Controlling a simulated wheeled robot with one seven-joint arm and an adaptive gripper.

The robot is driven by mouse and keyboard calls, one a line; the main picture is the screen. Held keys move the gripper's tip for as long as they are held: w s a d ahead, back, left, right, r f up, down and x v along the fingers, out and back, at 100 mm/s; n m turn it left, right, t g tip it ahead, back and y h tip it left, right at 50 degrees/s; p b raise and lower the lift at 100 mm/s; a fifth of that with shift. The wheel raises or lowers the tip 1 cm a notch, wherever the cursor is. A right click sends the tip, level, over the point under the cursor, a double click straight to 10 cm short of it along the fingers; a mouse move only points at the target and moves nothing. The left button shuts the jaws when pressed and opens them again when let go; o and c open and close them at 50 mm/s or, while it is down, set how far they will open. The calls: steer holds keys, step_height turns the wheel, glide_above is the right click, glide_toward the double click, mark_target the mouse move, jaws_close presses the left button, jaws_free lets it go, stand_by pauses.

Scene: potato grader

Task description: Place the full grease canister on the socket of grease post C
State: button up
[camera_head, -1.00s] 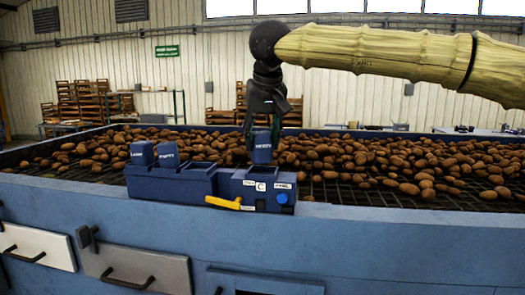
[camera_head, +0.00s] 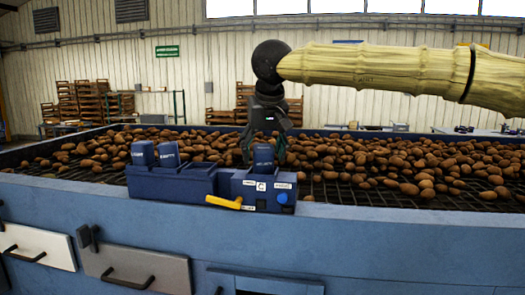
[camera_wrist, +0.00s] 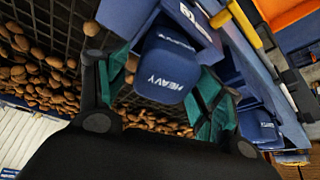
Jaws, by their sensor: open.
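A dark blue canister (camera_head: 263,158) marked HEAVY stands at the socket of the blue grease post C (camera_head: 243,192); its base is partly hidden, so I cannot tell whether it is fully seated. My gripper (camera_head: 264,150) is above and around this canister, pointing down. In the wrist view the canister (camera_wrist: 165,68) lies between the green finger pads of my open gripper (camera_wrist: 165,88), with some gap visible. Two more blue canisters stand in the holder (camera_head: 170,185) to the left: one whose label is hard to read (camera_head: 143,153) and one marked EMPTY (camera_head: 168,154).
The holder's right slot (camera_head: 202,167) looks empty. A yellow lever (camera_head: 224,202) and a blue knob (camera_head: 283,198) are on the post's front. Potatoes (camera_head: 350,158) lie on the dark mesh bed behind. The blue grader rim (camera_head: 400,215) is clear on the right.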

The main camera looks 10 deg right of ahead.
steer(key=b+v, duration=0.3)
steer(key=v, duration=0.9)
steer(key=shift+b, duration=0.4)
steer(key=shift+w+a, duration=0.1)
steer(key=shift+w, duration=0.05)
